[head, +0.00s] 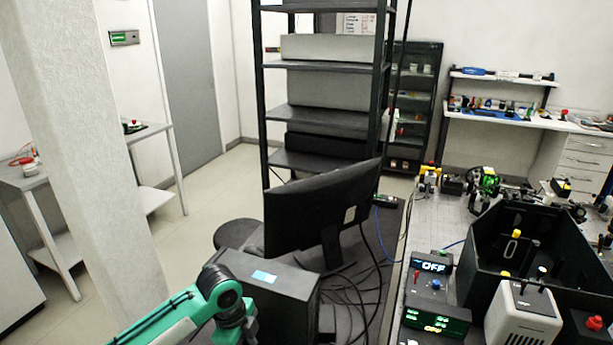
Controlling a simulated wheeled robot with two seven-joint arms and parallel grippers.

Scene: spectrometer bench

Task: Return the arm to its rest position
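My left arm (190,310), green with black joints, comes in from the bottom left edge. My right arm and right gripper are not seen in this view.
A black computer case (284,292) and a monitor (318,212) stand beside the arm. At right are a control box reading OFF (433,267), an open black enclosure (487,233) and a pale device (522,318). A white pillar (85,150) rises at left.

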